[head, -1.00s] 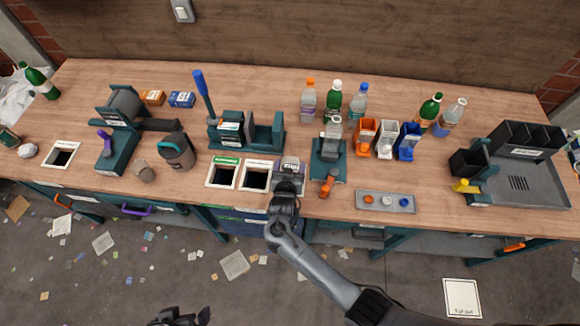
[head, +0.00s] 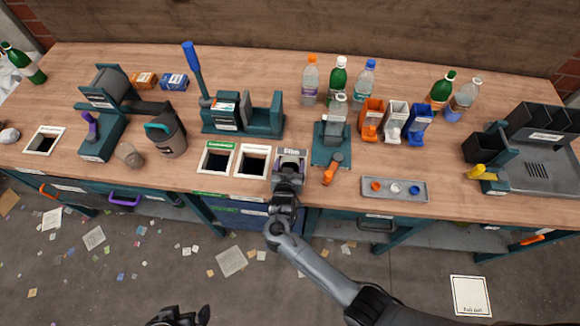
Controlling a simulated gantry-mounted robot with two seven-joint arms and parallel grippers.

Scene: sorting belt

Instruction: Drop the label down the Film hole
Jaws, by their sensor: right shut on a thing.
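The Film hole, with its "Film" sign (head: 291,151), is at the front edge of the bench, rightmost in a row of holes. My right gripper (head: 289,173) is over it, pointing down, and hides most of the opening. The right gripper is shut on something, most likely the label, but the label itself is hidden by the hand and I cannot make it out. I cannot tell how far the fingertips are above the hole. A dark part of my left gripper (head: 180,317) shows at the bottom edge, well away from the bench, its jaws unclear.
A green-signed hole (head: 216,160) and another white-framed hole (head: 254,162) lie just left. A teal stand with a bottle (head: 337,119) and orange handle (head: 332,170) is close on the right. A grey tray (head: 394,198) with caps lies further right.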

